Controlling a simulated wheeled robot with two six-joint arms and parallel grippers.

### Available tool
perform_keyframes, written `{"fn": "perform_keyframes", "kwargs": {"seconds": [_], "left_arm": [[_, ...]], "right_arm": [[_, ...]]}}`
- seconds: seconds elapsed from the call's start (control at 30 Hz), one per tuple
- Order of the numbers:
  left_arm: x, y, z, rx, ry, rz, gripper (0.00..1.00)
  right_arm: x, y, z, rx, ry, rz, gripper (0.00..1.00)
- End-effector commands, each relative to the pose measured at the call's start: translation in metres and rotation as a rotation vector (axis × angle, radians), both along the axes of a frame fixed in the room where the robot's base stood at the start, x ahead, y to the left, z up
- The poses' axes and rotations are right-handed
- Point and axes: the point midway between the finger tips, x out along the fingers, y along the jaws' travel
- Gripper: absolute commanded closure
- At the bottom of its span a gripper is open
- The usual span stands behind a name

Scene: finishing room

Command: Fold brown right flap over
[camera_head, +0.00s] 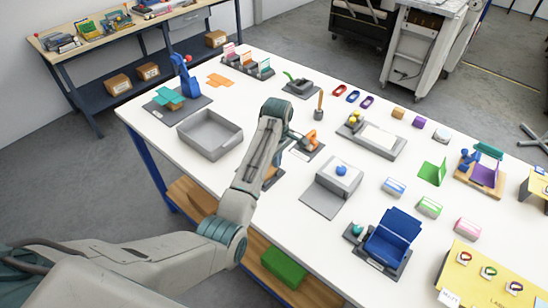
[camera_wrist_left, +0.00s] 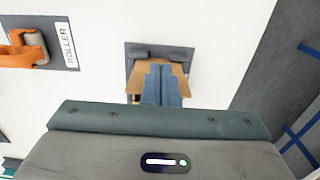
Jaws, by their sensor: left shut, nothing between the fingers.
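A brown flap piece (camera_wrist_left: 180,78) sits on a dark grey base (camera_wrist_left: 134,50) with two dark blocks along one edge in the left wrist view. My left gripper (camera_wrist_left: 161,70) is shut and empty, its blue-grey fingers in front of the brown piece and covering its middle. Whether they touch it I cannot tell. In the head view my left arm hides most of this piece, and only an edge of its base (camera_head: 274,181) shows. My right gripper is not in view.
An orange-handled roller (camera_head: 311,138) stands close by, on a base labelled ROLLER in the left wrist view. A grey tray (camera_head: 238,142) lies left of my arm. A board with a blue item (camera_head: 328,200) and a blue folder stand (camera_head: 410,262) are to the right.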

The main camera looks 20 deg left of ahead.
Motion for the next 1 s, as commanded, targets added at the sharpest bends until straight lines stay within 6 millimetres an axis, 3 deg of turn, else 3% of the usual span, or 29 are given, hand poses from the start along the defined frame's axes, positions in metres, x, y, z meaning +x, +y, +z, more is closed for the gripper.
{"fn": "perform_keyframes", "kwargs": {"seconds": [1.0], "left_arm": [[0.006,0.016,0.001,0.000,0.000,0.000,1.00]], "right_arm": [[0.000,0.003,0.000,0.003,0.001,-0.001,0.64]]}}
